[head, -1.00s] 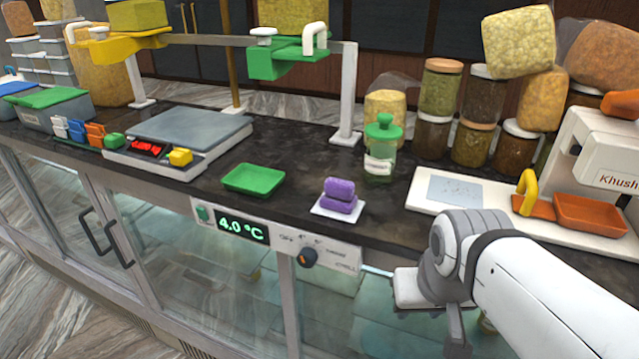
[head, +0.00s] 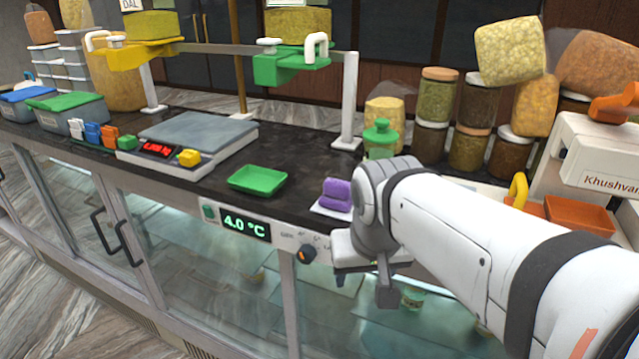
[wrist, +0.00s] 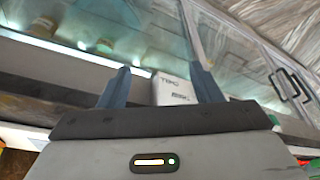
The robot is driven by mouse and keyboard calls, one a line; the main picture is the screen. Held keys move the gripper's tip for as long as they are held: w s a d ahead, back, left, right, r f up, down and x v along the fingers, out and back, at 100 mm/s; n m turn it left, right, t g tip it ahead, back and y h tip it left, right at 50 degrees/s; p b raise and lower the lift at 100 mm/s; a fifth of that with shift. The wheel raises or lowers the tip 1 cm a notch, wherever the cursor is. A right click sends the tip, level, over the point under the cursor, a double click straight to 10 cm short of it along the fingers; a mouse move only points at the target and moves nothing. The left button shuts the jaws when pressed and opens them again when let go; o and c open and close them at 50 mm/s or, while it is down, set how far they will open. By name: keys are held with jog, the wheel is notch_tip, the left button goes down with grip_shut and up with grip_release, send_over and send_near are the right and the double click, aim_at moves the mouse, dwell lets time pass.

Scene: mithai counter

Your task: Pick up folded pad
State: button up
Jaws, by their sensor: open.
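The purple folded pad (head: 336,194) lies on a small white sheet (head: 318,209) near the front edge of the dark counter in the head view. It looks like one purple layer on top of another. My arm hides its right side. My gripper (wrist: 160,72) is open in the wrist view, its two dark fingers apart with nothing held between them. The pad does not show in the wrist view; the fingers face the glass front of the counter and a pale label panel (wrist: 172,88). In the head view my wrist is just right of the pad, in front of the counter edge.
A green tray (head: 257,180) lies left of the pad. A weighing scale (head: 195,135) is further left, and several filled jars (head: 470,120) stand at the back right. Bare counter lies behind the tray.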

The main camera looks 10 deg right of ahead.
aim_at(337, 182)
jog(key=o, duration=0.4)
jog(key=w+r+m, duration=0.2)
jog(key=w+r, duration=0.2)
jog(key=w, duration=0.1)
jog(key=w+a+r+m+h, duration=0.1)
jog(key=w+r+m, duration=0.1)
jog(key=w+r, duration=0.2)
jog(key=w+r+m+h, duration=0.1)
jog(key=w+r, duration=0.3)
jog(key=w, duration=0.3)
jog(key=shift+w+a+r+m, duration=0.15)
jog(key=shift+a+r+m, duration=0.05)
jog(key=shift+r+m, duration=0.2)
jog(key=shift+c, duration=0.2)
jog(key=shift+w+d+f, duration=0.1)
jog(key=shift+w+f, duration=0.2)
jog(key=shift+w, duration=0.05)
jog(key=shift+s+p+x, duration=0.15)
jog(key=shift+p+x, duration=0.4)
jog(key=shift+x, duration=1.15)
jog(key=shift+s+p+x, duration=0.15)
jog(key=shift+p+x, duration=0.4)
jog(key=shift+x, duration=1.1)
